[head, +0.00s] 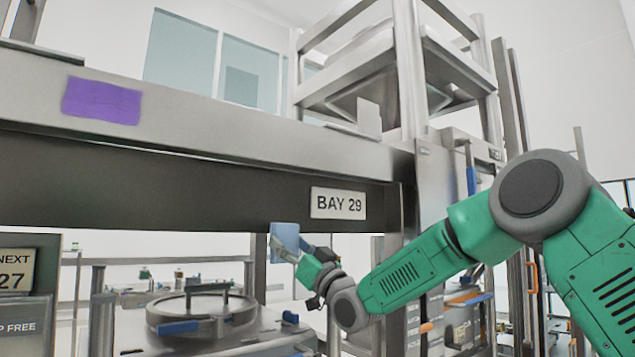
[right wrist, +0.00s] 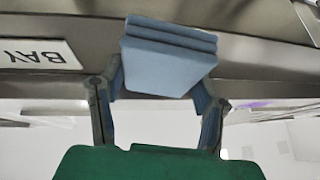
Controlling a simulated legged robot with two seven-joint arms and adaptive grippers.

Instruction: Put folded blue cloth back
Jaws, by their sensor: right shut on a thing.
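The folded blue cloth (head: 286,240) is a small light-blue stack, held up just below the BAY 29 sign in the head view. In the right wrist view the cloth (right wrist: 168,58) shows several folded layers between the fingers. My right gripper (head: 284,250) is shut on it; its two fingers also show in the right wrist view (right wrist: 157,90), one on each side of the cloth. I cannot tell whether the cloth touches the metal beam behind it. My left gripper is not in view.
A steel beam (head: 240,120) crosses the view and bears a purple cloth (head: 101,100) and the BAY 29 sign (head: 338,203). Below stands a round lidded vessel (head: 200,308). A steel frame (head: 408,70) rises at the right.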

